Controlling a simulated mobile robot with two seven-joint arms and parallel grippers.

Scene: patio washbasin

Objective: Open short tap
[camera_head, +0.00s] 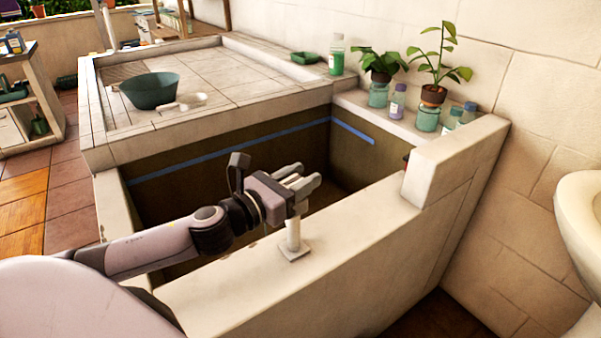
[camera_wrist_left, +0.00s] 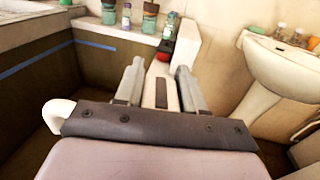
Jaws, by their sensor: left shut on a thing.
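The short tap (camera_head: 293,236) is a pale post on a square base, standing on the front wall of the basin. Its top is hidden behind my left gripper (camera_head: 300,177) in the head view. In the left wrist view, a white curved spout (camera_wrist_left: 58,114) shows at the left beside the gripper body. My left gripper is at the tap's top, its fingers pointing away over the wall and basin. The fingers (camera_wrist_left: 160,68) look parallel with a gap between them, shut on part of the tap; the gripped part is mostly hidden. My right gripper is out of view.
The basin (camera_head: 250,150) is deep with a blue stripe inside. A green bowl (camera_head: 150,91) lies on the tiled slab behind. Potted plants (camera_head: 433,95) and bottles (camera_head: 398,101) line the right ledge. A white sink (camera_head: 580,205) stands at the far right.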

